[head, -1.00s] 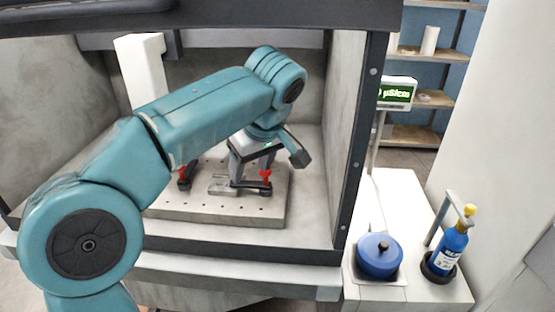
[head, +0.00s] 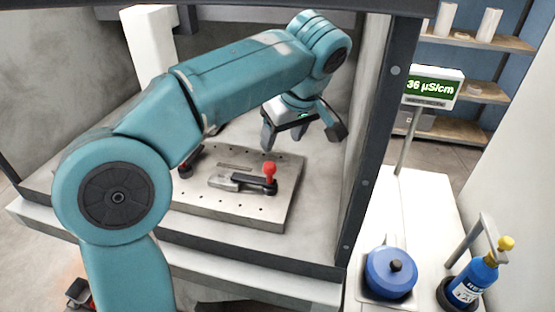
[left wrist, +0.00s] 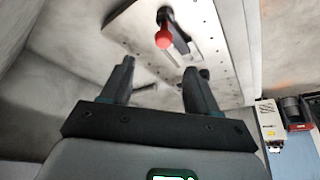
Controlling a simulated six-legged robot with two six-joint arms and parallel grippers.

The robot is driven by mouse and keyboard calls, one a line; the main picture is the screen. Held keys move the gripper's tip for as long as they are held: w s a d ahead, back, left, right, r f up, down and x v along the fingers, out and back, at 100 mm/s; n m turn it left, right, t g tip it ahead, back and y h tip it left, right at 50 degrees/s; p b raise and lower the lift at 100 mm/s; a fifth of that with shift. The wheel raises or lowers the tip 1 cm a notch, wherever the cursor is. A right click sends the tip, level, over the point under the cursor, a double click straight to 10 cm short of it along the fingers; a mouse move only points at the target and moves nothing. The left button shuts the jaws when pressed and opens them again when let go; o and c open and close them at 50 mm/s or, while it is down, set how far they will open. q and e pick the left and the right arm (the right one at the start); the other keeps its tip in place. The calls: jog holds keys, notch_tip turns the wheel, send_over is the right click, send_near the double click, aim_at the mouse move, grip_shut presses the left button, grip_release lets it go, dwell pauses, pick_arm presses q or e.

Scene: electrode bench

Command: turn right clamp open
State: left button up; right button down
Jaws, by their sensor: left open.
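The right clamp (head: 240,182) lies on a perforated metal plate (head: 220,212) inside the enclosure. It has a silver body, a black lever lying low and a red knob (head: 270,168) at its right end. In the left wrist view the red knob (left wrist: 163,38) shows beyond the fingers, with the black lever beside it. My left gripper (head: 288,138) is open and empty, above and behind the clamp in the head view, apart from it. Its fingers also show in the left wrist view (left wrist: 158,70). My right gripper is not in view.
Another clamp (head: 188,160) is partly hidden behind my left arm. The enclosure's dark front post (head: 372,150) stands right of the plate. Outside are a meter display (head: 432,87) reading 36 µS/cm, a blue lidded pot (head: 390,275) and a blue bottle (head: 472,284).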

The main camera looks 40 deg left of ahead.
aim_at(270, 165)
pick_arm(q)
jog(key=x, duration=1)
jog(key=shift+s+b, duration=0.3)
jog(key=shift+s+a+f, duration=0.1)
jog(key=shift+a+f, duration=0.05)
jog(key=shift+f, duration=0.1)
jog(key=shift+f, duration=0.1)
grip_shut()
